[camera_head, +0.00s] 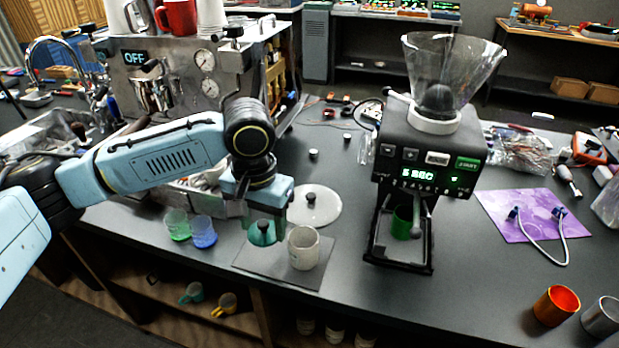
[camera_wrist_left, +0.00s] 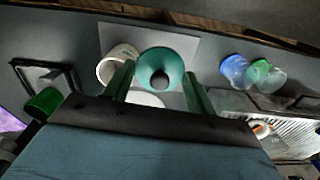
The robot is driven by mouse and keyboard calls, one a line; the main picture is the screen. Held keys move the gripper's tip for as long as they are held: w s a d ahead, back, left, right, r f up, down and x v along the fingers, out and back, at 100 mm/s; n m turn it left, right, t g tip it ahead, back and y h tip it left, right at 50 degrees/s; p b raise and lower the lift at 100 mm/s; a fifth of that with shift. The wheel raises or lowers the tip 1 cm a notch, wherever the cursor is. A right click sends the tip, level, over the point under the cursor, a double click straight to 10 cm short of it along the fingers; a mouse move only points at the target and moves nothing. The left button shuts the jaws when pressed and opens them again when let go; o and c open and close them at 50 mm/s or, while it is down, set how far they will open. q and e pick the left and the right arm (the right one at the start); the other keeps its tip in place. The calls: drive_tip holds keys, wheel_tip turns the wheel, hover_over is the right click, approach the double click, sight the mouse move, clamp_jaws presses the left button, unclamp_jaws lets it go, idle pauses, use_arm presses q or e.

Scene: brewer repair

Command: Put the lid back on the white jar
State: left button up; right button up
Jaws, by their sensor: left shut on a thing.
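The white jar (camera_head: 303,250) stands upright with its top open on a dark mat. It also shows in the wrist view (camera_wrist_left: 112,68). A teal round lid (camera_head: 262,236) with a dark knob is just left of the jar; in the wrist view the lid (camera_wrist_left: 160,59) lies between my fingers. My left gripper (camera_head: 263,228), pointing down, is shut on the teal lid, and its fingers (camera_wrist_left: 158,85) stand on either side of it. I cannot tell how far the lid is above the mat. My right gripper is not in view.
The dark mat (camera_head: 258,268) lies near the counter's front edge. Green (camera_head: 177,225) and blue (camera_head: 203,232) cups stand left. A clear lid (camera_head: 325,208) lies behind the jar. The grinder (camera_head: 430,150) stands right, the espresso machine (camera_head: 180,75) behind my arm.

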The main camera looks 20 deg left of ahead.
use_arm(q)
drive_tip(key=m, duration=0.1)
drive_tip(key=d+r+m+p, duration=0.1)
drive_tip(key=w+m+p, duration=0.1)
drive_tip(key=shift+d+r+m, duration=0.15)
drive_tip(key=shift+r+m, duration=0.1)
drive_tip(key=shift+m, duration=0.15)
drive_tip(key=w+d+r+m+p, duration=0.25)
drive_tip(key=d+m+p, duration=0.4)
drive_tip(key=m, duration=1.15)
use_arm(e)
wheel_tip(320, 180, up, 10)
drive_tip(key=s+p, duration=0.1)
use_arm(q)
drive_tip(key=f+b, duration=0.2)
drive_tip(key=f, duration=0.1)
drive_tip(key=a+f+b, duration=0.1)
drive_tip(key=f+b, duration=0.1)
drive_tip(key=b, duration=0.1)
drive_tip(key=shift+s+a+f, duration=0.1)
drive_tip(key=shift+s+f, duration=0.05)
drive_tip(key=shift+f, duration=0.25)
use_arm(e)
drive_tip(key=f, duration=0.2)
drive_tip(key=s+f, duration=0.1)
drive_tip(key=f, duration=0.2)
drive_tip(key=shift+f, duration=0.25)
